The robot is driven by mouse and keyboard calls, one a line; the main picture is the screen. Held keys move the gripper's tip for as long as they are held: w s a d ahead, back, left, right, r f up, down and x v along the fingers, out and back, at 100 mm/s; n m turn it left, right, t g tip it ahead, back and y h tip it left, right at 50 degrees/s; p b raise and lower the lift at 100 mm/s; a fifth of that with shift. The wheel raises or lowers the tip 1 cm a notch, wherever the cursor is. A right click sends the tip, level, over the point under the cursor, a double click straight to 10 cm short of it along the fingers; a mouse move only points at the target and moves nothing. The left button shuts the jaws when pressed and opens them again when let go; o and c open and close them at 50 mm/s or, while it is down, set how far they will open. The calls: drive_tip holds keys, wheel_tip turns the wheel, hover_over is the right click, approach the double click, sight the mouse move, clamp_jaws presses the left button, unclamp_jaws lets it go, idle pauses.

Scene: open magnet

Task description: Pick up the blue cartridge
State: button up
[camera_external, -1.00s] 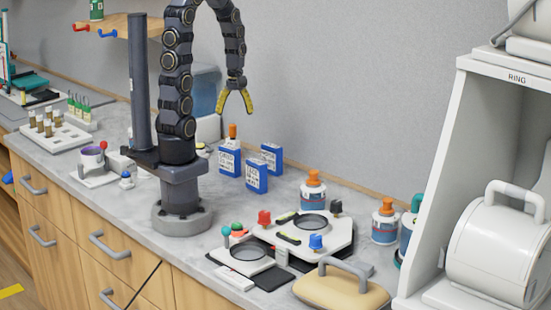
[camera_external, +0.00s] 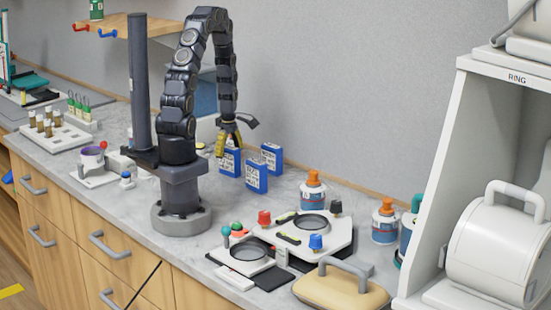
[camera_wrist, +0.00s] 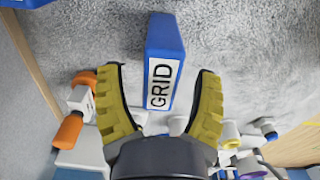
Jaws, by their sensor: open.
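Three blue box-shaped cartridges with white labels stand on the counter behind the arm in the external view: a left one (camera_external: 230,166), a front one (camera_external: 256,178) and a back right one (camera_external: 271,157). My gripper (camera_external: 230,147) points down at the left one and overlaps its top in the picture. In the wrist view a blue cartridge (camera_wrist: 165,38) labelled GRID lies ahead, between the directions of the two yellow fingers. My gripper, also in the wrist view (camera_wrist: 160,74), is open, with a visible gap between each finger and the cartridge. Whether the fingers reach down around it cannot be told.
An orange-and-white item (camera_wrist: 72,115) lies left of the fingers in the wrist view. Another blue thing (camera_wrist: 22,3) shows at the top left corner. A white plate (camera_external: 343,228) with coloured knobs and orange-capped bottles (camera_external: 313,192) stand to the right. The wall is close behind.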

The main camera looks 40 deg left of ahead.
sight(230, 160)
wheel_tip(230, 160, down, 3)
drive_tip(key=shift+d+f, duration=0.1)
drive_tip(key=shift+f, duration=0.05)
clamp_jaws()
idle(0.4)
